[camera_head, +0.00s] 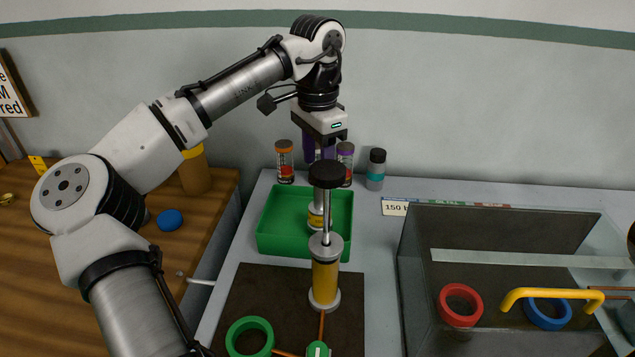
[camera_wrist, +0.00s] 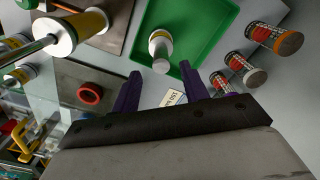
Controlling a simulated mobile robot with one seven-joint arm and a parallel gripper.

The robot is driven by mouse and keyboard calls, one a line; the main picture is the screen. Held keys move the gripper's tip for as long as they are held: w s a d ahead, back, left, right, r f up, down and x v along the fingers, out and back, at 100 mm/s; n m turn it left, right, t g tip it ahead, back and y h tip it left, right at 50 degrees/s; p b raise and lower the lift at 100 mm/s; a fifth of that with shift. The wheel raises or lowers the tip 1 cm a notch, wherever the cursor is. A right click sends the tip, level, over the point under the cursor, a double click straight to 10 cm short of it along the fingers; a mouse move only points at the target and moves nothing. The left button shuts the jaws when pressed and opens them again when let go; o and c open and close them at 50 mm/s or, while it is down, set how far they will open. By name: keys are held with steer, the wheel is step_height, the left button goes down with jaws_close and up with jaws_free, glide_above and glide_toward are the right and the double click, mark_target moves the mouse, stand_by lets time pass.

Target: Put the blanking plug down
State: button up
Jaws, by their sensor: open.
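A white and yellow cylindrical piece, which I take for the blanking plug (camera_head: 316,216), stands in the green tray (camera_head: 272,242). In the head view it is partly hidden behind the black-knobbed pump. In the wrist view the plug (camera_wrist: 160,46) shows clear in the tray (camera_wrist: 203,18), with its round end toward the camera. My gripper (camera_head: 318,153) is above the tray with its purple fingers pointing down. In the wrist view my gripper (camera_wrist: 160,88) is open and empty, its fingers apart from the plug.
A yellow pump (camera_head: 325,280) with a tall rod and black knob stands in front of the tray. Several capped jars (camera_head: 285,162) stand behind it. A grey bin (camera_head: 413,300) at right holds a red ring (camera_head: 460,304). A green ring (camera_head: 249,338) lies on the dark mat.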

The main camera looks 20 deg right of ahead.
steer(key=shift+r, duration=1.75)
